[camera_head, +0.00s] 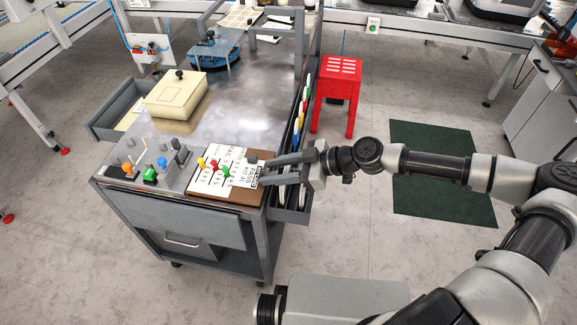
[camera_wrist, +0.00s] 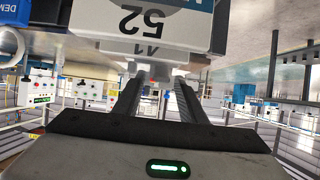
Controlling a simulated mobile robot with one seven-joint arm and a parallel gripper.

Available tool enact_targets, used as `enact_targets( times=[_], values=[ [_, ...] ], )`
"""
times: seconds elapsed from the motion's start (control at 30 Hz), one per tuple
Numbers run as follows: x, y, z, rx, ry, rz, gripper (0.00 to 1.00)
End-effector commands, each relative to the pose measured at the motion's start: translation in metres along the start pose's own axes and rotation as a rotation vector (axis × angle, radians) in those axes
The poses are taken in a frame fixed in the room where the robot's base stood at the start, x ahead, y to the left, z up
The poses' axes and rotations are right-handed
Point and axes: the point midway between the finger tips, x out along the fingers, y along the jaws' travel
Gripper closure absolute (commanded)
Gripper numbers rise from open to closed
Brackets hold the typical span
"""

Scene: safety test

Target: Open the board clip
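A brown board (camera_head: 232,196) with white printed sheets lies at the front right corner of the cart top. Red, yellow and green pegs stand on it. A small dark grey piece (camera_head: 252,158) at its far right edge may be the board clip; I cannot tell surely. My gripper (camera_head: 263,172) reaches in from the right, its two fingers apart at the board's right edge. In the wrist view, the fingers (camera_wrist: 157,78) are also spread. A pale shape shows between their tips, but I cannot tell whether they touch it. A white panel marked 52 (camera_wrist: 140,20) hangs above them.
The metal cart (camera_head: 235,110) carries a beige box (camera_head: 178,94), a blue round fixture (camera_head: 216,52) and a switch panel (camera_head: 150,165) left of the board. Colored files stand in a rack (camera_head: 304,110) along its right side. A red stool (camera_head: 337,90) stands beyond; a green mat (camera_head: 430,140) lies right.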

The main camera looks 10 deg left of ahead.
Motion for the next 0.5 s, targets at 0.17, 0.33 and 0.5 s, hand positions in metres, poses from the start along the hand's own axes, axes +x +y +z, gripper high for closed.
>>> enact_targets(
  times=[0.17, 0.33, 0.5],
  values=[
    [-0.026, 0.001, -0.001, 0.002, 0.000, 0.006, 0.62],
    [-0.068, 0.002, -0.001, 0.002, 0.000, 0.008, 0.62],
    [-0.110, 0.002, -0.001, 0.002, -0.001, 0.008, 0.62]
  ],
)
